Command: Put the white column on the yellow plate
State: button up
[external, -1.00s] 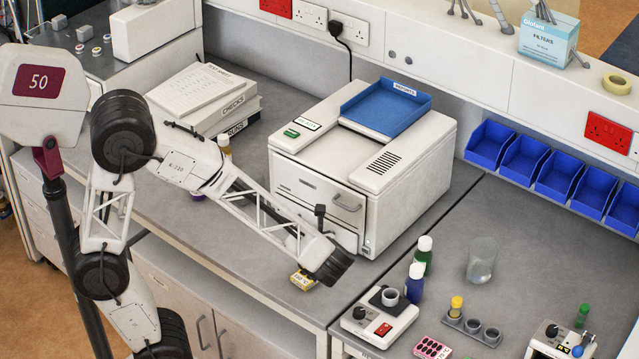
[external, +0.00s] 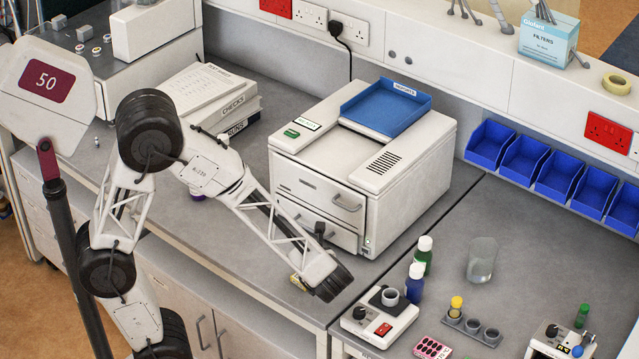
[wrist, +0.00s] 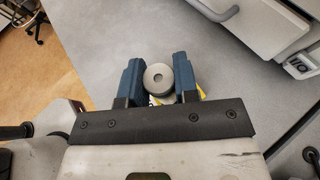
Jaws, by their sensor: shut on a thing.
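The white column (wrist: 157,78) shows end-on in the wrist view as a pale round disc with a small central hole. My gripper (wrist: 159,76) is shut on it, with one dark blue finger on each side. The yellow plate (wrist: 201,91) shows in small pieces beneath and beside the column; the column and fingers hide most of it. In the external view the plate (external: 296,283) lies near the bench's front edge, partly covered by my gripper (external: 318,292). I cannot tell whether the column touches the plate.
A white oven-like machine (external: 350,170) with a blue tray (external: 385,108) stands just behind my gripper. A small white device with a red switch (external: 375,325) and bottles (external: 415,283) stand to the right. Bare grey bench lies between.

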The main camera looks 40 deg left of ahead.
jog(key=shift+f, duration=0.15)
jog(key=o, duration=0.9)
jog(key=shift+d, duration=0.1)
jog(key=shift+v, duration=6)
